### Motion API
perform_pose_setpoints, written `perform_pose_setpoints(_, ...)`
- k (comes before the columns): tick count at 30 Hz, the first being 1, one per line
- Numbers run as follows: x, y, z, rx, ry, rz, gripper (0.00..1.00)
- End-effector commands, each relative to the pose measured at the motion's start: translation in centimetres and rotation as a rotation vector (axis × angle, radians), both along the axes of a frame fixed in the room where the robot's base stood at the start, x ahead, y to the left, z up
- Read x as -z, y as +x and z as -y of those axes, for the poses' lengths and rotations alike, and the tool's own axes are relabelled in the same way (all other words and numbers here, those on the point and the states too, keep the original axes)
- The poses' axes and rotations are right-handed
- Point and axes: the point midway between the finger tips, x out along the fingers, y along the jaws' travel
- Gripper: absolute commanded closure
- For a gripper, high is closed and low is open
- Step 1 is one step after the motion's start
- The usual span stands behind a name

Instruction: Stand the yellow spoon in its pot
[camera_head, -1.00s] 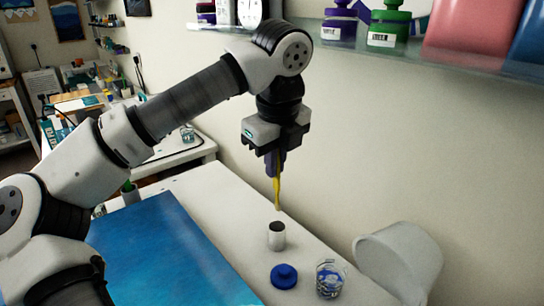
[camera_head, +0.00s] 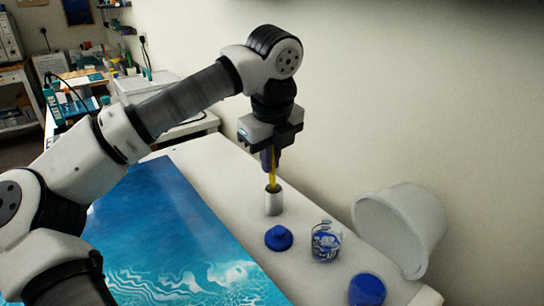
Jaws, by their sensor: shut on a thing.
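The yellow spoon (camera_head: 272,178) hangs upright in my gripper (camera_head: 271,160), which is shut on it. The spoon's lower end is at the mouth of the small silver-white pot (camera_head: 273,204) and seems to reach inside its rim. The pot stands upright on the white table. My gripper is just above the pot. How deep the spoon goes is hidden by the pot's wall.
A blue lid-like object (camera_head: 279,238), a clear glass with blue marks (camera_head: 326,241) and a blue round item (camera_head: 366,290) stand in front of the pot. A white bucket (camera_head: 400,225) lies tilted at right. A blue wave-patterned panel (camera_head: 170,240) covers the left.

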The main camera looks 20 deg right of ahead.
Motion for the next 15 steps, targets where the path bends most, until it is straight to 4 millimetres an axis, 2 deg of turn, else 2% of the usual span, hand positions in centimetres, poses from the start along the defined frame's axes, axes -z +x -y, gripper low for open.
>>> perform_pose_setpoints(2,-0.04,0.0,0.01,0.0,0.0,0.0,1.0)
perform_pose_setpoints(3,-0.04,0.0,0.01,0.0,0.0,0.0,0.92)
perform_pose_setpoints(9,-0.04,-0.02,0.01,0.0,0.0,0.0,0.68)
perform_pose_setpoints(15,-0.04,-0.02,0.01,0.0,0.0,0.0,0.68)
